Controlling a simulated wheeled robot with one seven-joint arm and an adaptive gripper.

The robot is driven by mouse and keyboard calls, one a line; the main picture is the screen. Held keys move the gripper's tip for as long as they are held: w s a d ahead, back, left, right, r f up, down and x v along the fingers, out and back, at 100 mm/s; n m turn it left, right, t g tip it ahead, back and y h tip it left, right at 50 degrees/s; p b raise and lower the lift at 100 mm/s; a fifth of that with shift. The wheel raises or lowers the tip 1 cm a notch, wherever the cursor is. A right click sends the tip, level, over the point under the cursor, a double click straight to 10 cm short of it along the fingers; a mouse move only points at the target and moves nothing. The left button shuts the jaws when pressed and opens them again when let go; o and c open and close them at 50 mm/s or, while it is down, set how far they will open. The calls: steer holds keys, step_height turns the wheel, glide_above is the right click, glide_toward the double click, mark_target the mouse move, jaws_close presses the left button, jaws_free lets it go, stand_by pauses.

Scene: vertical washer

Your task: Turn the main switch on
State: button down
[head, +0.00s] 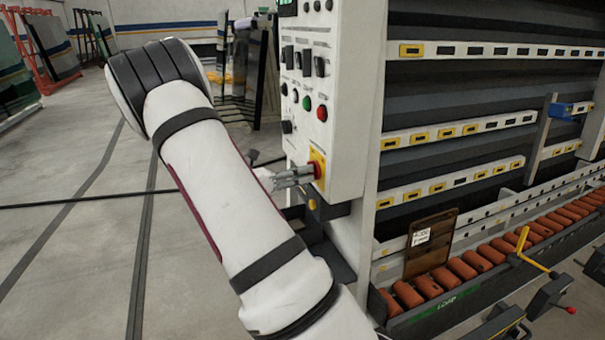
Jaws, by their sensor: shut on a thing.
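The main switch (317,168) is a red knob on a yellow plate, low on the side of the white control panel (346,110). My gripper (312,173) reaches it from the left, with its grey fingers at the red knob. The fingers are shut on the knob. My white arm covers the view to the left of the gripper. The knob's exact angle is too small to tell.
Above the switch, the panel carries black selector knobs (306,62), a green button (307,103) and a red button (322,113). The washer's orange rollers (447,274) run along the lower right. Open grey floor (70,230) lies to the left.

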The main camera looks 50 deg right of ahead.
steer(key=m+p, duration=0.1)
steer(key=m, duration=1.1)
steer(key=shift+w, duration=0.1)
stand_by(0.4)
steer(key=c, duration=1.7)
jaws_free()
steer(key=v, duration=1.2)
steer(key=shift+a, duration=0.1)
